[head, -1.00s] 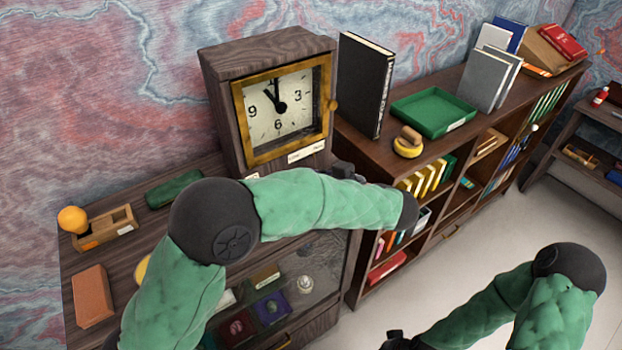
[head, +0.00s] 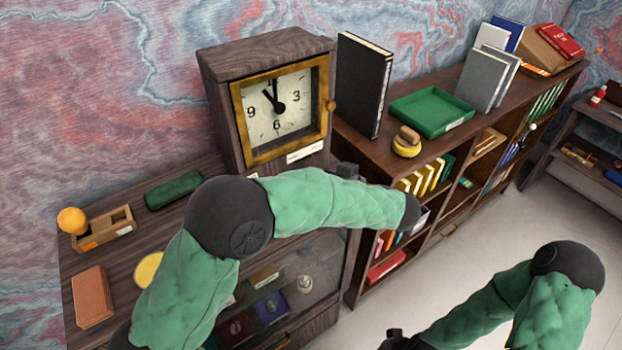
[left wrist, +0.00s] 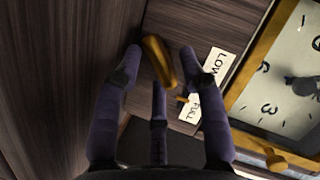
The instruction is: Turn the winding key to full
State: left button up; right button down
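The wooden clock (head: 215,105) with a brass-framed dial stands on the left cabinet. In the left wrist view the brass winding key (left wrist: 158,62) sticks out from the clock's wood, beside a label (left wrist: 207,85) reading LOW and FULL. A small brass pointer (left wrist: 182,99) lies at the label's edge. My left gripper (left wrist: 160,66) has its fingers spread around the key, with visible gaps on both sides. In the head view the key is hidden, and my left gripper (head: 346,172) is mostly hidden behind my arm. My right gripper (head: 394,341) is low at the bottom edge, its fingers unclear.
A brass knob (head: 331,105) sits on the clock door's right edge. A black book (head: 362,85), a green tray (head: 432,110) and a yellow round object (head: 407,146) stand on the right shelf.

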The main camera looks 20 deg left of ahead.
pick_arm(q)
jog(key=shift+d, duration=0.1)
jog(key=v, duration=1.1)
jog(key=shift+s+d+r, duration=0.2)
jog(key=shift+d, duration=0.15)
